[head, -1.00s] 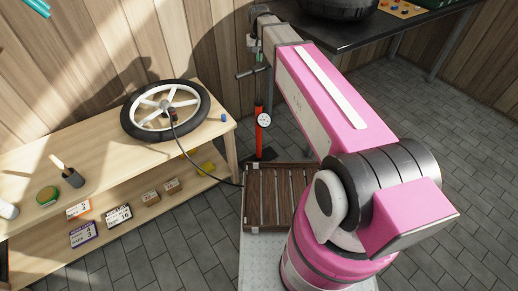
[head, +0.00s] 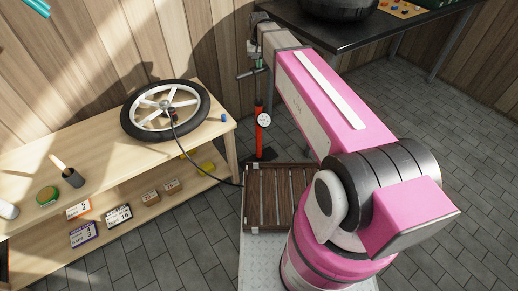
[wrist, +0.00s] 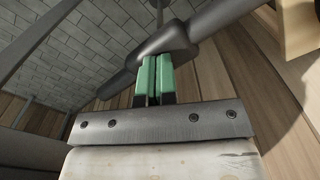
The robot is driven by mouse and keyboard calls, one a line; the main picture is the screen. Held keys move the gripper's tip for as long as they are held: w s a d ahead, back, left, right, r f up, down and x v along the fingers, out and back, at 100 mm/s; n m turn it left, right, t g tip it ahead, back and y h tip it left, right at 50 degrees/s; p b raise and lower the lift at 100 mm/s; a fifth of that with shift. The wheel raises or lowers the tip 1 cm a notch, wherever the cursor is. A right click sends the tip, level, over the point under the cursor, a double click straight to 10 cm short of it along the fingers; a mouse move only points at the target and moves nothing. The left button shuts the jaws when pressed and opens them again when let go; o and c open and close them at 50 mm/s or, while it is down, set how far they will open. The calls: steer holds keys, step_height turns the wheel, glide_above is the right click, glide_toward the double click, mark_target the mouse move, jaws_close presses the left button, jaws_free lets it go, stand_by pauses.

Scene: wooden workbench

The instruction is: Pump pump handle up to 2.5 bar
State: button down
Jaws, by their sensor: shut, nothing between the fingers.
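The pump has an upright orange-red barrel (head: 259,114) standing on the floor beside the bench. Its dark T-shaped pump handle (head: 243,76) is raised well above the barrel. A round white gauge (head: 264,120) is on the barrel; its reading is too small to make out. My gripper (head: 259,64) is at the handle, pointing down. In the wrist view, its green fingers (wrist: 157,76) are shut side by side, with the tips at the middle of the dark handle bar (wrist: 205,27). Nothing shows between them. Whether they touch the bar is unclear.
A black-tyred wheel with white spokes (head: 133,117) lies on the wooden bench (head: 100,145). A black hose (head: 190,158) runs from its hub area down toward the pump. A slatted wooden crate (head: 268,168) is near the pump. A dark table (head: 345,38) stands at the upper right.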

glide_above(259, 102)
steer(key=shift+a+f, duration=0.1)
steer(key=shift+f, duration=7.2)
step_height(259, 102, up, 17)
steer(key=shift+r, duration=0.15)
